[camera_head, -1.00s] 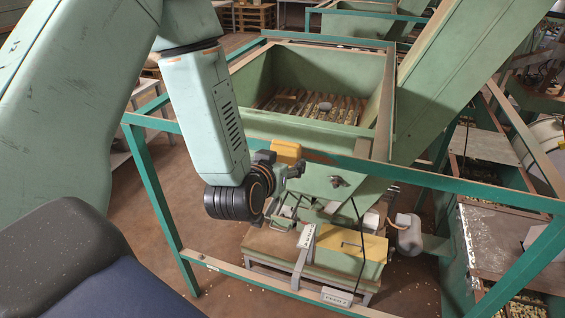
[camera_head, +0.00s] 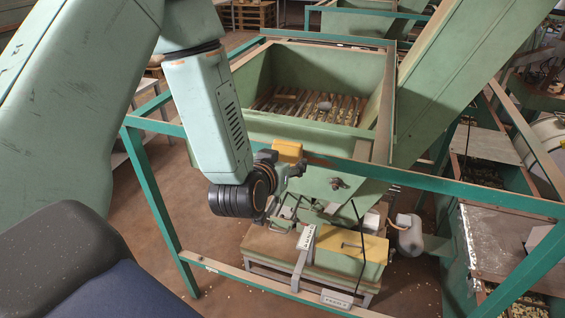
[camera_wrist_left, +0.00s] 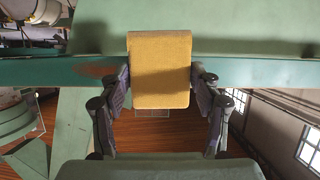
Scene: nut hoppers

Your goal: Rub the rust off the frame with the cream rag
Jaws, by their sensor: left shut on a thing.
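The rag (camera_head: 288,148) looks yellow-ochre rather than cream and is folded into a thick pad. My left gripper (camera_head: 284,168) is shut on it, and it lies against the frame's front top rail. In the left wrist view the rag (camera_wrist_left: 160,72) sits between the two dark fingers of the left gripper (camera_wrist_left: 160,88). The green frame (camera_head: 430,183) runs across in front of the hopper. A brown rust patch (camera_wrist_left: 96,72) shows on the rail left of the rag in the left wrist view. Any rust behind the rag is hidden. My right gripper is not in view.
The hopper (camera_head: 255,125) with a slatted bottom stands behind the rail. Below are a bench with a yellow-topped box (camera_head: 350,245) and a hanging black cable. A green chute (camera_head: 455,70) rises to the right. Brown floor (camera_head: 150,235) is open at left.

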